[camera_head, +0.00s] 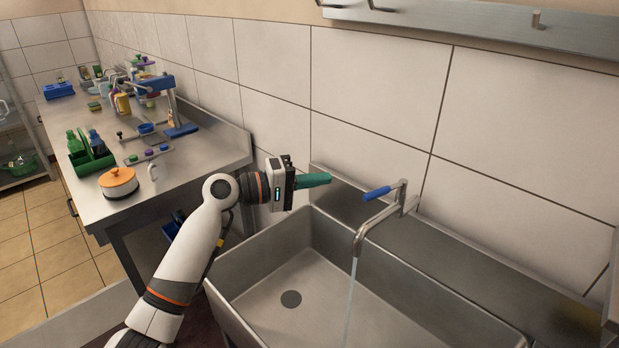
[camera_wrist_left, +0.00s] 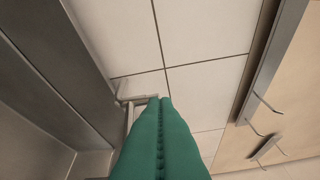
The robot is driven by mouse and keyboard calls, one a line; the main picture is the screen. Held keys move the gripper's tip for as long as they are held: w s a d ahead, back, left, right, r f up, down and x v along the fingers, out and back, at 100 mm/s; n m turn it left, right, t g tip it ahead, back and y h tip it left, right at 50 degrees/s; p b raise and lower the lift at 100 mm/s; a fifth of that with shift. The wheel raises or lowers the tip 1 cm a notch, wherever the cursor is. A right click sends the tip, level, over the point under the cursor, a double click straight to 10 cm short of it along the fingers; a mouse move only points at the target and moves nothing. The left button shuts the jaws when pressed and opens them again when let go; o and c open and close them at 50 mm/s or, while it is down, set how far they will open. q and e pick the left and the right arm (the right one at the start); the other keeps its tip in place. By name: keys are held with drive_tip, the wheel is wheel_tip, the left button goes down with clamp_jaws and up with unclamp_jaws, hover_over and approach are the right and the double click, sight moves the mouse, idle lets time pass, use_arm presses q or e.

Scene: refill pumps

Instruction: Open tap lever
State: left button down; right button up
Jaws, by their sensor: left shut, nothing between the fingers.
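The tap lever (camera_head: 377,193) has a blue handle and sits on the metal tap (camera_head: 372,227) at the back of the sink. A thin stream of water (camera_head: 350,300) runs from the spout into the basin. My left gripper (camera_head: 328,179) has green fingers, shut and empty, a little left of the lever and apart from it. In the left wrist view the green fingers (camera_wrist_left: 160,105) are pressed together, and part of the metal tap (camera_wrist_left: 128,104) shows just beyond their tips on the left. The blue handle is not visible there. My right gripper is not in view.
A steel counter (camera_head: 200,165) at left holds an orange-lidded pot (camera_head: 118,182), a green bottle caddy (camera_head: 92,160) and several containers. A wall rail with hooks (camera_head: 480,25) runs above the tiles.

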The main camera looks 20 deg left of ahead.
sight(366, 193)
use_arm(q)
drive_tip(key=w+d+f+p, duration=0.1)
drive_tip(key=w+d+p, duration=0.1)
drive_tip(key=d+p, duration=0.2)
drive_tip(key=d, duration=0.3)
drive_tip(key=shift+d+f, duration=0.15)
drive_tip(key=shift+d, duration=0.25)
drive_tip(key=shift+w, duration=0.1)
drive_tip(key=shift+s+d, duration=0.6)
drive_tip(key=shift+d, duration=0.15)
